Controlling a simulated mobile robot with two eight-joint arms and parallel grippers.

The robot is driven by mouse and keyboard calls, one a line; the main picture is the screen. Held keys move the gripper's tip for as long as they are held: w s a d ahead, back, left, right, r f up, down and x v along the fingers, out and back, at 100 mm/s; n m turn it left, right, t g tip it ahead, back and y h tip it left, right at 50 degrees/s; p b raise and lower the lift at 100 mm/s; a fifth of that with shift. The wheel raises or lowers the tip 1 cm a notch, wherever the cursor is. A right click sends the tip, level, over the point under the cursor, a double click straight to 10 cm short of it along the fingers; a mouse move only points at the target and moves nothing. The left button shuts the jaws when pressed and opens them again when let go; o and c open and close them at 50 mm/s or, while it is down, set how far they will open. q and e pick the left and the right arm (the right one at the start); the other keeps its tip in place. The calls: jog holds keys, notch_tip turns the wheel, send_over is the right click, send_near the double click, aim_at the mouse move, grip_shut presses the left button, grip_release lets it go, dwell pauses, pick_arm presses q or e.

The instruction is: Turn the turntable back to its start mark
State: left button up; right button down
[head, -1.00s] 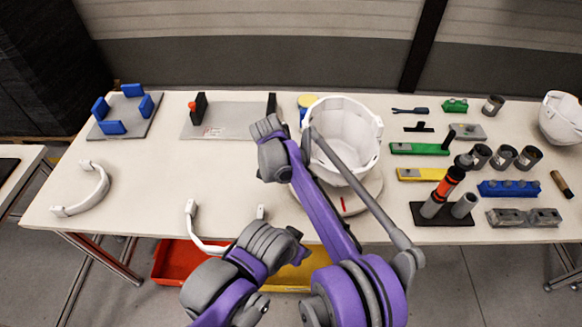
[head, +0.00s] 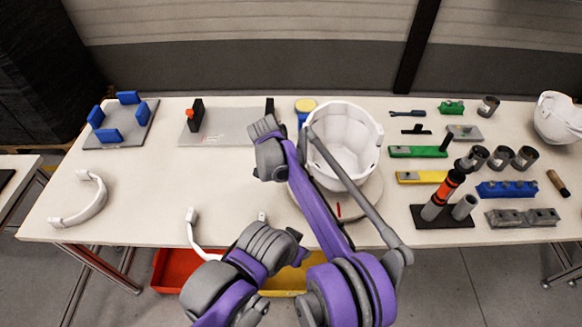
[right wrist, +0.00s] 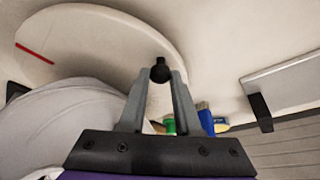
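The pale round turntable (head: 366,197) stands near the middle of the table's front. A red line (head: 338,210) lies on its disc toward the front; it also shows in the right wrist view (right wrist: 35,52). A white helmet shell (head: 345,140) sits on the turntable. In the right wrist view, my right gripper (right wrist: 161,76) has its fingertips closed on both sides of a black knob (right wrist: 160,70) at the disc's edge. In the head view my own arm hides the knob and these fingers. My left arm is low in the head view, its fingers not visible.
A white band (head: 207,247) lies partly behind my left arm, another (head: 93,203) at the far left. A grey plate (head: 232,122) and yellow-lidded can (head: 305,105) stand behind left. Tools, blocks and black-red post (head: 447,195) crowd the right.

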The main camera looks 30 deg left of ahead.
jog(key=c, duration=0.6)
grip_release()
jog(key=shift+c, duration=0.2)
jog(key=shift+r, duration=0.1)
jog(key=v, duration=1)
jog(key=shift+r, duration=0.3)
jog(key=shift+s+f, duration=0.1)
jog(key=shift+s, duration=0.05)
